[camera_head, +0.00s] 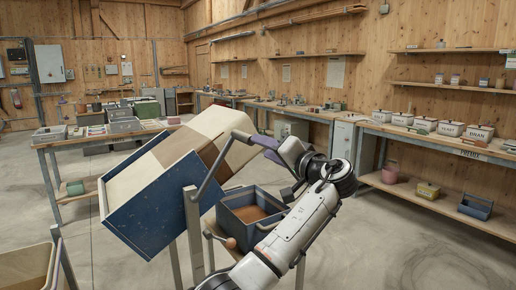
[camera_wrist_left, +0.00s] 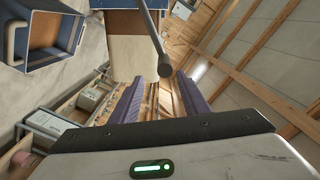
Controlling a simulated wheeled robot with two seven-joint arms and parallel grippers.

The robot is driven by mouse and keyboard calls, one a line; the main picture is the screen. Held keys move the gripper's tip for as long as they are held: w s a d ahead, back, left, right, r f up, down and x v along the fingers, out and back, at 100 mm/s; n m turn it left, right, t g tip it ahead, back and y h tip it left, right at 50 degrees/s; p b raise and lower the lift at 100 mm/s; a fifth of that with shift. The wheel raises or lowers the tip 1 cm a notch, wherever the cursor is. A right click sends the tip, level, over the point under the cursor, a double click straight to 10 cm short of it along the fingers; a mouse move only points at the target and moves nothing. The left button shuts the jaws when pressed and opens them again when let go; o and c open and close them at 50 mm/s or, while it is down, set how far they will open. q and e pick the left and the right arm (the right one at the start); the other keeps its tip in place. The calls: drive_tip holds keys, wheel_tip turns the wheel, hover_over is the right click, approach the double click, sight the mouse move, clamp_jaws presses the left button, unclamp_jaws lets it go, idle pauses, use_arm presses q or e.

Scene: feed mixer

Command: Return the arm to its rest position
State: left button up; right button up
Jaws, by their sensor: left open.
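My left gripper (camera_head: 264,143) is at the upper right of the tilted mixing drum (camera_head: 147,215), a blue, white and brown box on a metal stand. The gripper points left, close to the grey crank (camera_head: 212,165) at the drum's side. In the left wrist view its two purple fingers (camera_wrist_left: 159,95) stand apart with nothing clearly held between them. A grey rod with a dark round end (camera_wrist_left: 165,68) shows just beyond the fingertips, and I cannot tell whether it touches them. My right gripper is in neither view.
A blue bin with brown feed (camera_head: 250,213) stands beside the drum, below my left arm. A bench with several lidded white bins (camera_head: 451,128) is at the right. A work table (camera_head: 98,138) stands at the left. The floor at the lower right is clear.

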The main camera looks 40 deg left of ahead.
use_arm(q)
drive_tip(key=shift+s+d, duration=0.1)
drive_tip(key=shift+d, duration=0.2)
